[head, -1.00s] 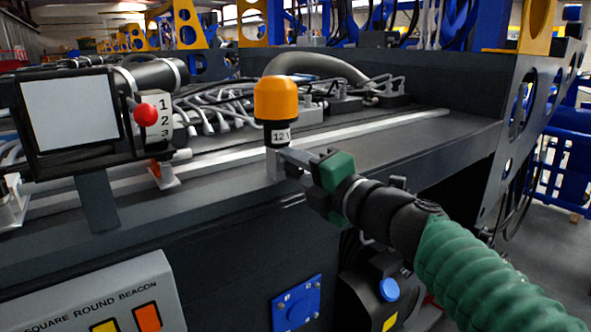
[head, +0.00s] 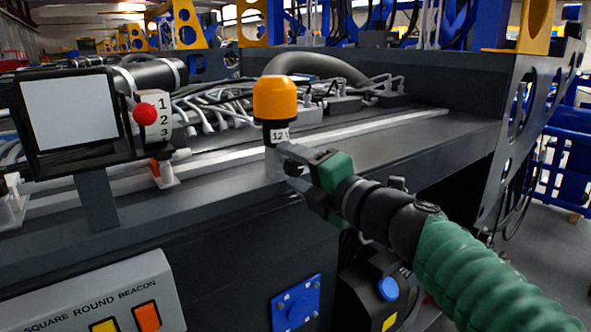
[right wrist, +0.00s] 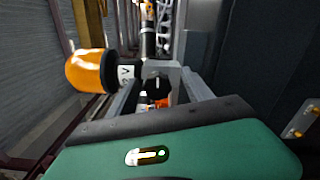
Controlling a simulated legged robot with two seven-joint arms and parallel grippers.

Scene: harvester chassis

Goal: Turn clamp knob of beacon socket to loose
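The orange-domed beacon (head: 275,97) stands upright on the dark chassis ledge. Its black body carries a "12 V" label, and its grey socket (head: 272,163) is partly hidden by my right gripper (head: 287,162). In the right wrist view the beacon (right wrist: 88,71) lies sideways at the left. There a dark round knob with a white mark (right wrist: 157,82) shows between the two grey fingers of my right gripper (right wrist: 160,92). The fingers are apart, with visible space around the knob; whether either touches it I cannot tell. My left gripper is not in view.
A screen (head: 70,118) and a red ball-topped selector marked 1, 2, 3 (head: 155,117) stand at the left. Cables (head: 215,105) and a pale rail (head: 350,127) run behind the beacon. A panel lettered "SQUARE ROUND BEACON" (head: 95,295) is at the lower left.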

